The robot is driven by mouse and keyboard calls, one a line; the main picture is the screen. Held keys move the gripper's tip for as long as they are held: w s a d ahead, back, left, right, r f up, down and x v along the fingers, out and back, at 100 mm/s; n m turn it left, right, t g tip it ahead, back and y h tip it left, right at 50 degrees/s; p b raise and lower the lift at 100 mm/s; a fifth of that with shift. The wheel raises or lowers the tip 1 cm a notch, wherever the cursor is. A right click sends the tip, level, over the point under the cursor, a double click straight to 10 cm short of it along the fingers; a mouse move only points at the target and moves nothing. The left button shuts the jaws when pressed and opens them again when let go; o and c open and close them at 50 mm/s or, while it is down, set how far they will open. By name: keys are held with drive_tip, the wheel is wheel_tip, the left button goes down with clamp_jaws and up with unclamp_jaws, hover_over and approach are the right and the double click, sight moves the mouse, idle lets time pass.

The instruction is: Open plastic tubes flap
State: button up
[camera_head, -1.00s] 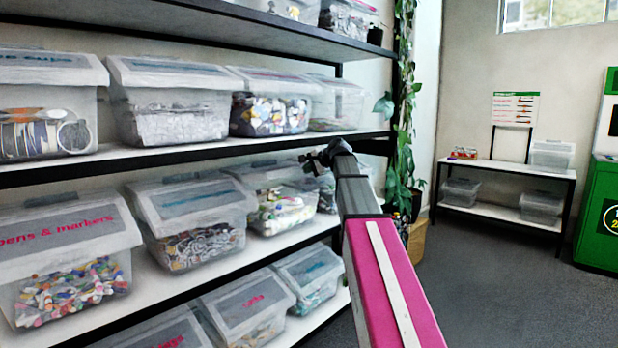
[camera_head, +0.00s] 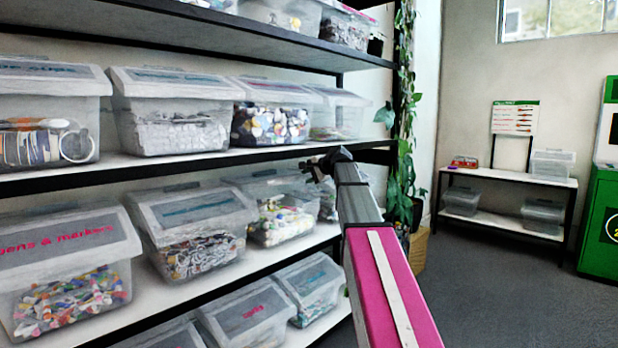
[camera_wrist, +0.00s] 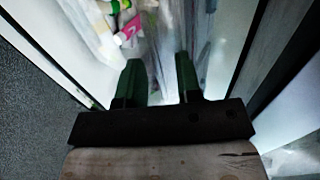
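A clear bin (camera_head: 284,219) of white, green and yellow tube-like items stands on the middle shelf, left of my gripper; its label cannot be read. Its sloped translucent flap (camera_head: 262,184) looks down. My gripper (camera_head: 312,168) is near the right end of this shelf, at about flap height; I cannot tell whether it touches a bin. In the wrist view its two dark green fingers (camera_wrist: 159,70) are apart, with nothing clearly held between them. Clear plastic and the colourful contents of a bin (camera_wrist: 122,30) show beyond the fingertips.
A neighbouring bin (camera_head: 328,201) is partly hidden behind my arm. Other lidded bins fill the shelves, including pens and markers (camera_head: 72,290). A black shelf post and hanging plant (camera_head: 402,175) stand right of my gripper. Grey floor (camera_head: 490,290) is open at right.

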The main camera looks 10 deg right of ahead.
drive_tip(key=v, duration=1)
drive_tip(key=shift+s+d+r, duration=0.15)
drive_tip(key=shift+s+d, duration=0.1)
drive_tip(key=c, duration=0.4)
drive_tip(key=shift+s+f+m, duration=0.1)
drive_tip(key=shift+f+m, duration=0.2)
drive_tip(key=shift+f, duration=0.1)
clamp_jaws()
drive_tip(key=s+d+f+m+t+y, duration=0.1)
drive_tip(key=d+f+m+t+y, duration=0.15)
drive_tip(key=f+m, duration=0.45)
drive_tip(key=s+d+f+m+t+y, duration=0.2)
drive_tip(key=f+m+t, duration=0.15)
drive_tip(key=m, duration=0.65)
drive_tip(key=r+x, duration=0.2)
drive_tip(key=x, duration=1.1)
drive_tip(key=shift+s+r, duration=0.2)
